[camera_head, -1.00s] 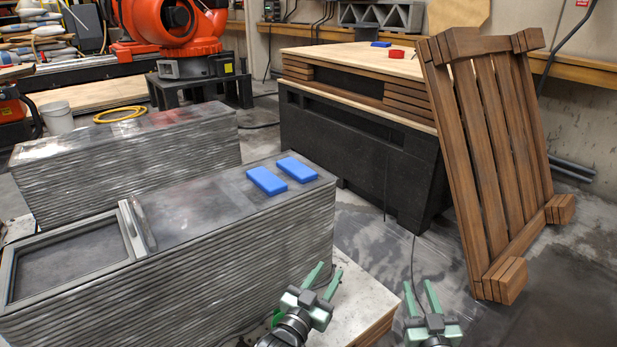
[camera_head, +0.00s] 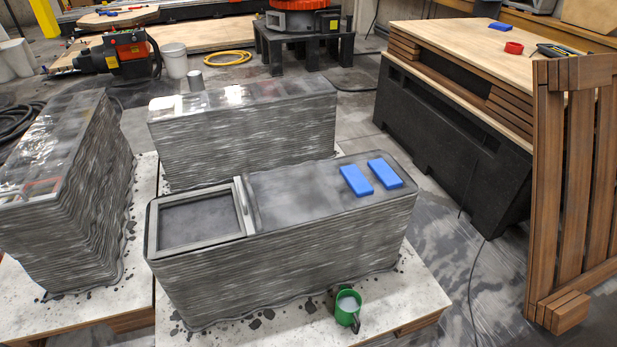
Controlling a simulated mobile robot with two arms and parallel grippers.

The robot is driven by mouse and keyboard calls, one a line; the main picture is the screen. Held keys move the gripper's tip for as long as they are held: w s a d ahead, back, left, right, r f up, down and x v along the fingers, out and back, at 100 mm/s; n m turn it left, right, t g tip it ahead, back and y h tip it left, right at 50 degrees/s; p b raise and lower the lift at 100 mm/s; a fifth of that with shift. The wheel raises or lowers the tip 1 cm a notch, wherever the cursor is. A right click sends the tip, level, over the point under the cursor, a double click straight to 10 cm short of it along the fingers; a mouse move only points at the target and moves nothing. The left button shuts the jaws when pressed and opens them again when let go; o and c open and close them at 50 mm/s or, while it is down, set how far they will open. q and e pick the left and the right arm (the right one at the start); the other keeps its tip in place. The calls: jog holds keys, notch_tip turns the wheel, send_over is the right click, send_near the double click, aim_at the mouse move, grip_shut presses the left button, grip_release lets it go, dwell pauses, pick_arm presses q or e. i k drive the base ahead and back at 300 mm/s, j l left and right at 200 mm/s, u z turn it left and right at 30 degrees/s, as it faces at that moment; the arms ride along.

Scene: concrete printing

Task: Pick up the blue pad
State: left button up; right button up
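Two blue pads lie flat, side by side, on the right end of the top of the middle grey printed concrete block (camera_head: 300,205). One blue pad (camera_head: 355,181) is on the left, and the other blue pad (camera_head: 385,173) is just right of it, with a narrow gap between them. Another small blue item (camera_head: 500,26) lies far back on the wooden table. Neither of my grippers shows in the head view now, so their state cannot be seen.
A green cup (camera_head: 347,308) stands on the pale base at the block's front. Other printed blocks stand behind (camera_head: 245,130) and at left (camera_head: 60,170). A black crate-like stand (camera_head: 440,140) with a wooden top and a slatted wooden frame (camera_head: 580,190) are at right.

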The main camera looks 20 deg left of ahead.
aim_at(353, 177)
jog(key=i+l+u, duration=0.1)
jog(key=u, duration=0.35)
jog(key=i+l+u, duration=0.1)
jog(key=l+u, duration=0.15)
jog(key=u, duration=0.2)
jog(key=l+u, duration=0.25)
jog(key=u, duration=0.2)
jog(key=l+u, duration=0.25)
jog(key=u, duration=0.2)
jog(key=l+u, duration=0.25)
jog(key=u, duration=0.2)
jog(key=i, duration=0.05)
